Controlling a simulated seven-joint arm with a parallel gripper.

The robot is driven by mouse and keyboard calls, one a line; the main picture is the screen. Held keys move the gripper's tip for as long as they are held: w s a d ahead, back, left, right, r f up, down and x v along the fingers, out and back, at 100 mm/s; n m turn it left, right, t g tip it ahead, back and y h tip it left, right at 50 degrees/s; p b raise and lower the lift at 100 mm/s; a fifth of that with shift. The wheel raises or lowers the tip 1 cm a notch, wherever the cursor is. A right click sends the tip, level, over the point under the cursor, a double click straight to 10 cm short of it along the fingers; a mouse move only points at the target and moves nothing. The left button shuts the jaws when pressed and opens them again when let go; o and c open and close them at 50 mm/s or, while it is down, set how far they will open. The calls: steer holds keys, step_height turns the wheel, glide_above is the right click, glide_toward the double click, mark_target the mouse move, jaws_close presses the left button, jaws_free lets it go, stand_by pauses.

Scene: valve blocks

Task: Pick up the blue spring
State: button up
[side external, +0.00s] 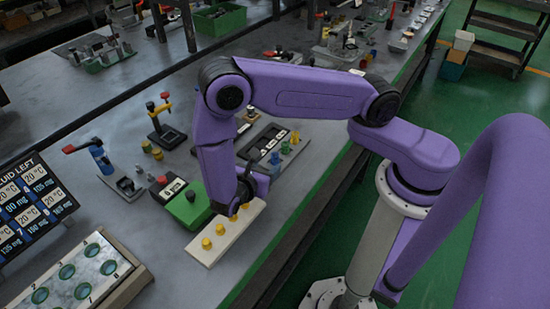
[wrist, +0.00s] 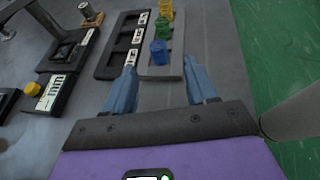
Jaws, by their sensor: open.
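The blue spring (wrist: 159,52) stands upright on a light grey strip (wrist: 160,71), at the near end of a row with a green spring (wrist: 162,28) and a yellow spring (wrist: 166,8). In the side view the blue spring (side external: 275,158) is to the right of my wrist. My gripper (wrist: 159,68) is open and empty, its two blue-grey fingers apart. In the wrist view the blue spring shows just beyond the fingertips, between their lines. In the side view my gripper's fingers are mostly hidden behind my wrist, above a cream block (side external: 208,252).
The cream block carries several yellow knobs (side external: 207,243). A green box (side external: 188,208) is beside it. A black labelled tray (wrist: 123,45) lies left of the spring strip. Valve stands (side external: 163,128) are at the left.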

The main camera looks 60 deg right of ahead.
mark_target(273, 158)
steer(key=shift+x, duration=3.45)
steer(key=shift+w+r, duration=0.1)
steer(key=shift+w, duration=0.05)
jaws_close()
